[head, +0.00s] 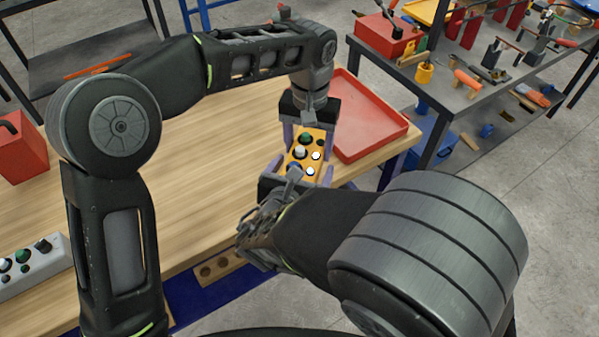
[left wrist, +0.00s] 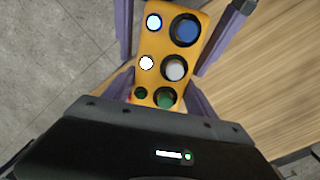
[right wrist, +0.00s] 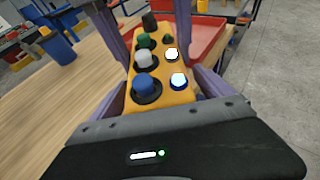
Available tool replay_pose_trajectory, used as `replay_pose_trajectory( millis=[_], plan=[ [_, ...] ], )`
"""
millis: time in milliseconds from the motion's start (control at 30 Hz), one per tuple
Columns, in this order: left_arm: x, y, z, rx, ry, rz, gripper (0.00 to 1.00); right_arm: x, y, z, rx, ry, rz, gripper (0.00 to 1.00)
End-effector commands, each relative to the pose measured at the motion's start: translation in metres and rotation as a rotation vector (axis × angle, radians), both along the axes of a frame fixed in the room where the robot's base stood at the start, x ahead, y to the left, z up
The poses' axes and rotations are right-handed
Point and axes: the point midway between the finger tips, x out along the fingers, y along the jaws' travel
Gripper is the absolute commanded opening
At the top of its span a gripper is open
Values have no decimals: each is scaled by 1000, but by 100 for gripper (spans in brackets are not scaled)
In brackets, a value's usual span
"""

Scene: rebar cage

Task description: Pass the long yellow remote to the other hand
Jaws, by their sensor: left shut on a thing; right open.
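The long yellow remote (head: 299,152) has blue, white and green knobs and lit buttons. It is held above the wooden table, between my two facing grippers. My left gripper (head: 308,141) is shut on its far, green-knob end; this end is nearest the palm in the left wrist view (left wrist: 152,78). My right gripper (head: 299,172) is open, its purple fingers on either side of the near, blue-knob end. The right wrist view shows that end (right wrist: 165,92) close to the right palm. Whether the right fingers touch it I cannot tell.
A red tray (head: 375,125) lies on the table just right of the grippers. A grey button box (head: 38,268) and a red box (head: 22,150) are at the left. A wooden block with holes (head: 218,268) sits below the table's front edge. The table's middle (head: 200,150) is clear.

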Motion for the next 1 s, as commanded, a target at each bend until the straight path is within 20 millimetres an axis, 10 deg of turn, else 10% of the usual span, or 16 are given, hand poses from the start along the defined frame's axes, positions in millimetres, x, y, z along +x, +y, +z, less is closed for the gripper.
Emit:
replay_pose_trajectory(
  millis=[233, 1000],
  plan=[
    [0, 0, 1, -1, -2, 0, 2, 0, 0, 0, 0, 0, 0, 89],
    [0, 0, 1, -1, -2, 0, 2, 0, 0, 0, 0, 0, 0, 26]
  ],
)
